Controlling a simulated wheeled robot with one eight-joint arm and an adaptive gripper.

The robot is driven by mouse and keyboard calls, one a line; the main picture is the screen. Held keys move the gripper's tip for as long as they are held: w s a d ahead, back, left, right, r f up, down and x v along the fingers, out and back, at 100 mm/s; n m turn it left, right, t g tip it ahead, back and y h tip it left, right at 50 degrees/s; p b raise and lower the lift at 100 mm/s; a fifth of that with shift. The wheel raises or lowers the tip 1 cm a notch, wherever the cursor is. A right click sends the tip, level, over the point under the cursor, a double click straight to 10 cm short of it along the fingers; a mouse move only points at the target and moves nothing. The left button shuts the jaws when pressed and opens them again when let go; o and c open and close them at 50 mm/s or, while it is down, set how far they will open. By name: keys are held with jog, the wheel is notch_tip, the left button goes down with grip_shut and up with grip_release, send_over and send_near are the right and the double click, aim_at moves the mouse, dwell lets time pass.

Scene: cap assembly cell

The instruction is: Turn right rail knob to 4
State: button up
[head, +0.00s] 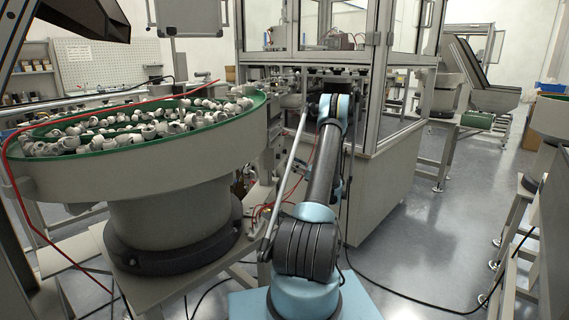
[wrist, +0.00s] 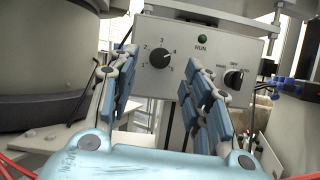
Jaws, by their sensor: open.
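In the wrist view a grey control panel (wrist: 190,60) carries a round black numbered knob (wrist: 159,58) with a dial of 1 to 5. Its white mark appears to point up and right, near the 4, but it is small. No label naming it as the right rail knob is readable. My gripper (wrist: 164,76) is open and empty, its blue-padded fingers spread in front of the panel, one on each side of the numbered knob and apart from it. In the head view my arm reaches to the machine, and the gripper cannot be made out.
A second black switch (wrist: 234,78), marked OFF, sits to the right on the panel, near my right finger. A green RUN lamp (wrist: 202,39) is above. A large bowl feeder (head: 150,165) full of white caps stands left; a glazed machine enclosure (head: 385,130) is ahead.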

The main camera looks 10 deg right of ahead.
jog(key=v, duration=0.8)
